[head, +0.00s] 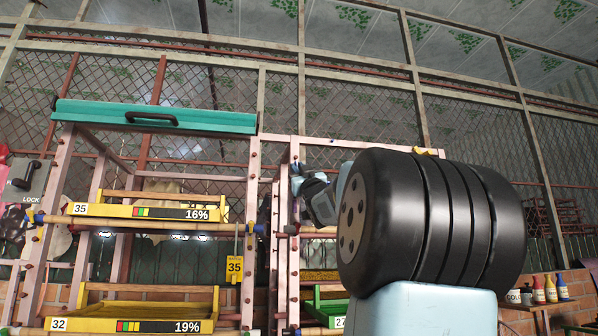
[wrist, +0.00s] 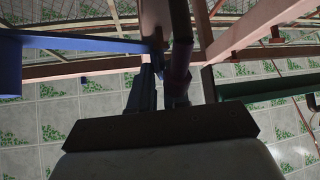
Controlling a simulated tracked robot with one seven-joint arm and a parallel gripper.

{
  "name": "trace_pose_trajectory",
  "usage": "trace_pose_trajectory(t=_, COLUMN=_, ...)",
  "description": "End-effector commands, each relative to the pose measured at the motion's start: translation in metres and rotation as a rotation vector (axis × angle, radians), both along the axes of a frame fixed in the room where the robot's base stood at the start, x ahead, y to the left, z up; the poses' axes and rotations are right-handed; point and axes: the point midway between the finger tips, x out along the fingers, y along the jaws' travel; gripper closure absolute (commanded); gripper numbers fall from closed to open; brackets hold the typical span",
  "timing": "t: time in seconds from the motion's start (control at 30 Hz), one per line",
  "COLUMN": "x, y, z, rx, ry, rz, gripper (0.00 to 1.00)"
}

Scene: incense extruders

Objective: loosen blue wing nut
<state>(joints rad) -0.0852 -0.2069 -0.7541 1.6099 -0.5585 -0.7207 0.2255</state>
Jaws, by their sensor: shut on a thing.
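My gripper (head: 302,182) reaches up to the pink post right of the rack in the head view, partly hidden behind my dark arm. In the wrist view my gripper (wrist: 160,78) has its fingers close together at a joint of the frame. A small blue piece (wrist: 160,66), apparently the blue wing nut, shows between the fingertips, and the gripper is shut on it. Most of it is hidden by the fingers and shadow. Another blue nut (head: 259,229) sits at the right end of the bamboo rod below tray 35, apart from my gripper.
The pink rack carries a teal lid (head: 155,117) and yellow trays 35 (head: 115,213) and 32 (head: 120,326). A green tray marked 27 (head: 333,322) stands lower right. Pink beams (wrist: 265,28) and a blue beam (wrist: 70,42) surround my gripper closely. Bottles (head: 550,289) stand far right.

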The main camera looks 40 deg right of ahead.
Motion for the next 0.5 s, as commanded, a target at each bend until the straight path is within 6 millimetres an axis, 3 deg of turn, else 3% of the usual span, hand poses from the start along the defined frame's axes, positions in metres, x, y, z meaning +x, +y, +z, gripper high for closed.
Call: trace_pose_trajectory(t=0.5, x=0.0008, y=0.0012, z=-0.0003, rx=0.102, ry=-0.063, rz=0.0, gripper=1.0)
